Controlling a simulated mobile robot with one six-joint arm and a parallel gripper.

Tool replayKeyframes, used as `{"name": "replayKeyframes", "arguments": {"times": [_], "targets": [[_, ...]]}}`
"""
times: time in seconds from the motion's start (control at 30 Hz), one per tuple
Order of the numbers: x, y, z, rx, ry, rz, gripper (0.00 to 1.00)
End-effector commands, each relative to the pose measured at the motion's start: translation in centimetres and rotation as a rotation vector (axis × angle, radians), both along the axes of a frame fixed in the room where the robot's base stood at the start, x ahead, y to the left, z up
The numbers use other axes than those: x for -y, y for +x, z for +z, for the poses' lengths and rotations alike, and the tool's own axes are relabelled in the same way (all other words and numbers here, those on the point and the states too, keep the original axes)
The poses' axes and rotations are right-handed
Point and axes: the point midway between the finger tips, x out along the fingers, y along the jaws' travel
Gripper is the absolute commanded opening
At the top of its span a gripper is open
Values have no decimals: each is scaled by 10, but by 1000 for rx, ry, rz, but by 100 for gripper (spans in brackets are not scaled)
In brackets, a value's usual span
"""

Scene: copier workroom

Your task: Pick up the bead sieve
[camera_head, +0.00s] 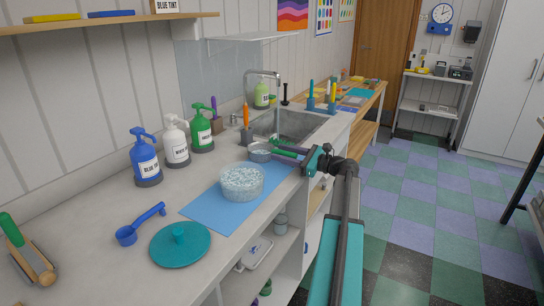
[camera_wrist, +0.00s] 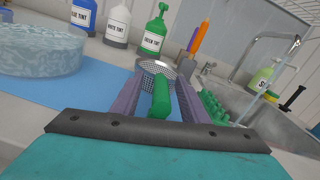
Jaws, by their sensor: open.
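The bead sieve (camera_head: 260,152) is a small grey perforated metal cup with a green handle. It is at the far end of the blue mat, by the sink. In the wrist view the bead sieve (camera_wrist: 158,68) is straight ahead, with its green handle pointing back toward me. My gripper (camera_head: 278,150) is low over the counter edge, reaching in from the right. In the wrist view my gripper (camera_wrist: 160,88) has its two purple fingers apart, one on each side of the green handle. Whether either finger touches the handle cannot be told.
A clear bowl of pale bluish contents (camera_head: 242,182) stands on the blue mat (camera_head: 205,208). Blue, white and green tint bottles (camera_head: 175,142) line the wall side. The sink (camera_head: 290,124) and a green bumpy object (camera_wrist: 213,106) are close on the right. A teal lid (camera_head: 180,248) lies nearer.

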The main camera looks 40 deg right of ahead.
Motion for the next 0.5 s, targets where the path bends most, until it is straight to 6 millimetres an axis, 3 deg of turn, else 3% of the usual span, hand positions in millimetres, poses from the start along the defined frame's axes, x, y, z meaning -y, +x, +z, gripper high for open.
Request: {"name": "replayKeyframes", "arguments": {"times": [0.07,0.3,0.5], "targets": [[0,0,0,0,0,0,41],[0,0,0,0,0,0,0],[0,-1,0,0,0,0,0]]}}
